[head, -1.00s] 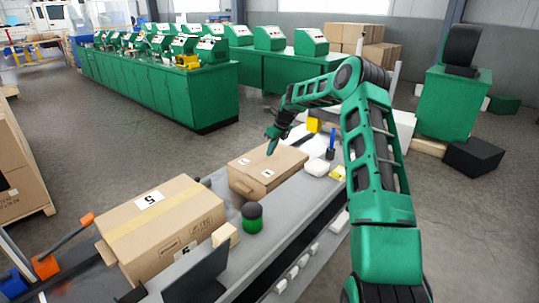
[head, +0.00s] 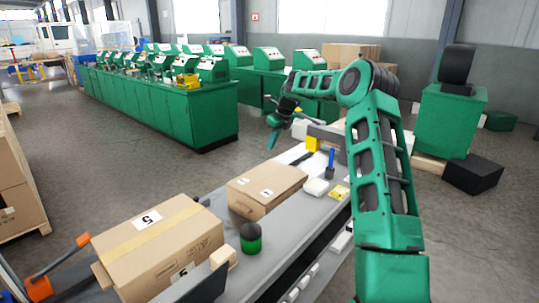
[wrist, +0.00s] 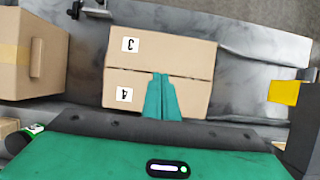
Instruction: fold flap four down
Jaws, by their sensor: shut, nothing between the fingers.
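A small cardboard box (head: 258,205) lies on the grey bench. In the wrist view, its top shows two flaps lying about level, with a dark seam between them. Flap four (wrist: 138,90), labelled 4, is on the side nearer my gripper, and flap three (wrist: 175,52), labelled 3, is beyond the seam. My gripper (head: 271,143) is shut and empty, above and behind the box in the head view. In the wrist view, the green fingertips (wrist: 161,76) overlap flap four and hide part of it; they appear apart from it.
A larger taped box (head: 170,262) marked 5 stands at the front left. A dark and green cylinder (head: 251,238) stands between the boxes. A white block (head: 316,187), a yellow piece (head: 339,192) and a blue-handled tool (head: 330,163) are right of the small box.

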